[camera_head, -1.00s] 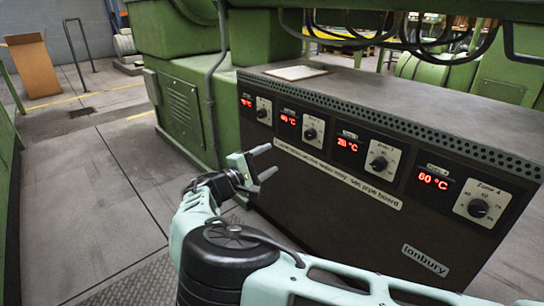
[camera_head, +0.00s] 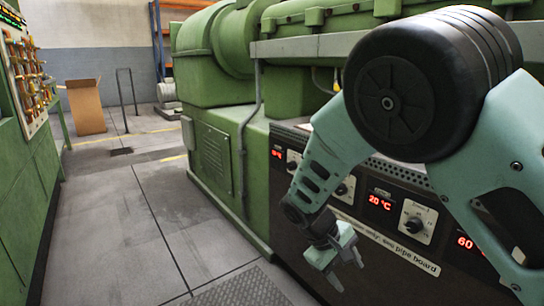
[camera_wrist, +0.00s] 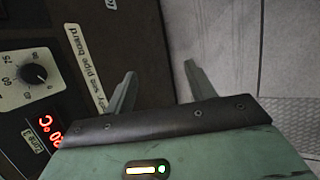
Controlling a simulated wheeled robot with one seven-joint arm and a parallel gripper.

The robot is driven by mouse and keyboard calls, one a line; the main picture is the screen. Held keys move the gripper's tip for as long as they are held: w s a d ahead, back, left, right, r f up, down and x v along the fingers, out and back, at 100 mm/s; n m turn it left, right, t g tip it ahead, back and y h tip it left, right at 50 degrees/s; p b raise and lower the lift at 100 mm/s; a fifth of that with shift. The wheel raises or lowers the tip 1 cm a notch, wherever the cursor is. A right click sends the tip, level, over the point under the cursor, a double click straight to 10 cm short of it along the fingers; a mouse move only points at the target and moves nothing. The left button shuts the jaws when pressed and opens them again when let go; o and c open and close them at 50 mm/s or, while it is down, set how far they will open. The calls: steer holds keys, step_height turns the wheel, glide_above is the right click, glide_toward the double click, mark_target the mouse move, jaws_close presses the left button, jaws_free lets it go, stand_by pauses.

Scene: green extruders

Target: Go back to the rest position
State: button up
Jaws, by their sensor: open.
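My gripper (camera_head: 348,272) hangs low in front of the dark control panel (camera_head: 400,262) in the head view, its fingers pointing down and to the right. Its two fingers are apart with nothing between them. In the wrist view the open fingers (camera_wrist: 160,70) show beside the panel, with bare floor beyond the right finger. My arm bends high at the right of the head view and hides much of the panel and its top.
Green extruder machinery (camera_head: 225,125) stands behind the panel. A cardboard box (camera_head: 86,107) stands at the far left.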

steer(key=s+a+r+n+y, duration=0.1)
steer(key=s+r+y, duration=0.35)
steer(key=s, duration=0.85)
steer(key=s+a+r+y, duration=0.1)
steer(key=s+r+y, duration=0.1)
steer(key=s+r, duration=0.8)
steer(key=s+r+p, duration=0.3)
steer(key=r+p, duration=2.5)
steer(key=p, duration=0.3)
steer(key=shift+s+a+r+p, duration=0.15)
steer(key=shift+a+r+p, duration=0.05)
steer(key=shift+r+p, duration=0.1)
